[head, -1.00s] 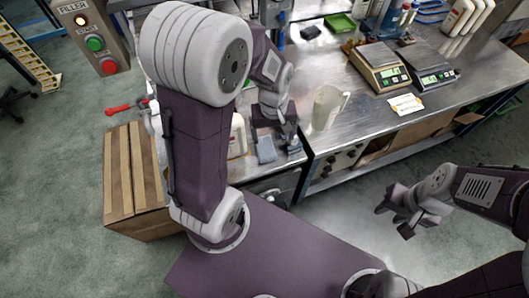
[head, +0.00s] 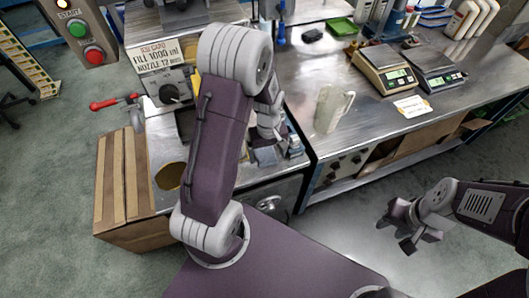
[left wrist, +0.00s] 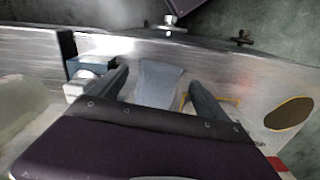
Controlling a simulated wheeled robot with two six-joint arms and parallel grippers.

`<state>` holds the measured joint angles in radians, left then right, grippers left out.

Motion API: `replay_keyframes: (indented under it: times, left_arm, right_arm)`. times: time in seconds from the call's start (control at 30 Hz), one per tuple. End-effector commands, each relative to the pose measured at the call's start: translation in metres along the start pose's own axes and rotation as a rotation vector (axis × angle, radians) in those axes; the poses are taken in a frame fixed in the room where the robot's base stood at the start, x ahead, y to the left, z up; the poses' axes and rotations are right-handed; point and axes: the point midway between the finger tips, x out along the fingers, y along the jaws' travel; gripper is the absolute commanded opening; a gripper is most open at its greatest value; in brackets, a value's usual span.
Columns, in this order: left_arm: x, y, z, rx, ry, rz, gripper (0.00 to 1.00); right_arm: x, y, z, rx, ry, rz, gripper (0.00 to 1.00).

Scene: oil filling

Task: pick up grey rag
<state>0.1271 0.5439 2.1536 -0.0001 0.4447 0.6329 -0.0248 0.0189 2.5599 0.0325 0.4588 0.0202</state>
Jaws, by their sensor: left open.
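The grey rag (head: 264,157) lies on the steel bench near its front edge, partly covered by my left arm in the head view. In the left wrist view the rag (left wrist: 158,84) shows flat between my two left fingers. My left gripper (head: 272,142) is over the rag, open, with nothing held; its fingers also show in the left wrist view (left wrist: 160,88). I cannot tell whether the fingertips touch the bench. My right gripper (head: 408,232) is away to the right above the floor, with its fingers apart and empty.
A small blue and white object (left wrist: 88,80) stands close beside one left finger. A clear jug (head: 330,108) and scales (head: 383,68) stand to the right. The filler's control panel (head: 160,62) is at the left, with a brown disc (head: 170,176) on the steel nearby.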

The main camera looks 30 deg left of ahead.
Motion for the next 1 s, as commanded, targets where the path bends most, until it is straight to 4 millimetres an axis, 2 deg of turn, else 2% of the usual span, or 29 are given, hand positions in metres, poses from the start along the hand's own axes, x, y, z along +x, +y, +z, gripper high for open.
replay_keyframes:
  times: [0.03, 0.13, 0.4, 0.47, 0.63, 0.67, 0.87, 1.0]
  left_arm:
    - [0.011, -0.002, 0.001, -0.001, -0.005, -0.004, 0.87]
    - [0.026, -0.002, 0.001, 0.0, -0.002, -0.002, 0.87]
    - [0.031, -0.001, 0.0, 0.0, 0.0, 0.0, 0.87]
    - [0.031, -0.001, 0.0, 0.0, 0.0, 0.0, 0.73]
    - [0.031, -0.001, 0.0, 0.0, 0.0, 0.0, 0.26]
    - [0.031, -0.001, 0.0, 0.0, 0.0, 0.0, 0.22]
    - [0.031, -0.001, 0.0, 0.0, 0.001, 0.0, 0.22]
    - [0.023, -0.001, -0.001, 0.0, 0.003, 0.002, 0.22]
  right_arm:
    - [0.001, 0.0, 0.0, 0.0, 0.0, 0.0, 0.37]
    - [0.003, 0.0, 0.0, 0.0, 0.0, 0.0, 0.37]
    - [0.003, 0.0, 0.0, 0.0, 0.0, 0.0, 0.37]
    - [0.003, 0.0, 0.0, 0.0, 0.0, 0.0, 0.37]
    - [0.003, 0.0, 0.0, 0.0, 0.0, 0.0, 0.37]
    - [0.003, 0.0, 0.0, 0.0, 0.0, 0.0, 0.37]
    - [0.003, 0.0, 0.0, 0.0, 0.0, 0.0, 0.37]
    - [0.002, 0.0, 0.0, 0.0, 0.0, 0.0, 0.37]
